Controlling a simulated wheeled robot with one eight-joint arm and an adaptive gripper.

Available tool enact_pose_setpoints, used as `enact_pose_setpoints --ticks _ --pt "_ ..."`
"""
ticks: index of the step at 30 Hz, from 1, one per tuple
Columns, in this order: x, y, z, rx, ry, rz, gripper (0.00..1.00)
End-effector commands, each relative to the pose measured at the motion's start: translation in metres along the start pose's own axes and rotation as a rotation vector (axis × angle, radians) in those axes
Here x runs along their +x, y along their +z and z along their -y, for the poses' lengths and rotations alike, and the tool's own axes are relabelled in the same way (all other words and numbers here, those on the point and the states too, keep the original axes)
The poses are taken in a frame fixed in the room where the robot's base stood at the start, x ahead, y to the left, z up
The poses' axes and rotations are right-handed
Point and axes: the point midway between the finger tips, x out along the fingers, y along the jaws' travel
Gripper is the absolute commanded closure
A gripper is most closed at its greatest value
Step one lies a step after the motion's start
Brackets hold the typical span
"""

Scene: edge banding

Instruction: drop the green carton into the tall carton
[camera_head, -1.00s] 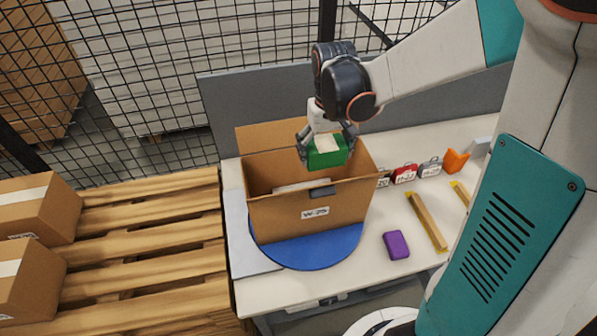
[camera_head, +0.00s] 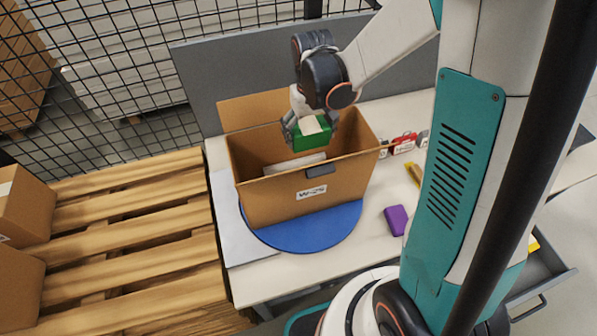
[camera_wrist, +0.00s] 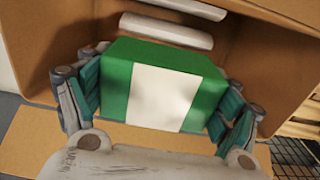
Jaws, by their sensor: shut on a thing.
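The green carton (camera_head: 309,137) has a white band and is held between the fingers of my gripper (camera_head: 310,128). In the wrist view the green carton (camera_wrist: 118,82) sits between both fingers of my gripper (camera_wrist: 155,100). The tall carton (camera_head: 290,199) is an open brown box labelled W-25, standing on a blue round turntable (camera_head: 312,236). The green carton is over the tall carton's opening, at its right rear part. I cannot tell exactly how far it is below the rim. White items (camera_head: 296,165) show inside the tall carton.
A purple block (camera_head: 396,219) lies on the white table (camera_head: 262,284) right of the turntable. A red item (camera_head: 404,143) and other small items stand behind it. A grey panel (camera_head: 199,78) rises behind the table. A wooden pallet (camera_head: 130,233) with brown boxes is at the left.

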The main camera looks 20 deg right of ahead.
Motion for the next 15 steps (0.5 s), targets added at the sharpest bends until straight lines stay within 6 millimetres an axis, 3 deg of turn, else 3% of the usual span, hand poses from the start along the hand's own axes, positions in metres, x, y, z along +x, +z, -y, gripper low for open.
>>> enact_pose_setpoints --ticks 4,13,14,15 --pt "0.0137 -0.0001 0.0000 0.000 0.000 0.000 0.44" --pt "0.0145 0.0001 0.0000 0.000 0.000 0.000 0.44" --pt "0.0145 0.0001 0.0000 0.000 0.000 0.000 0.10" --pt "0.0145 0.0001 0.0000 0.000 0.000 0.000 0.01"
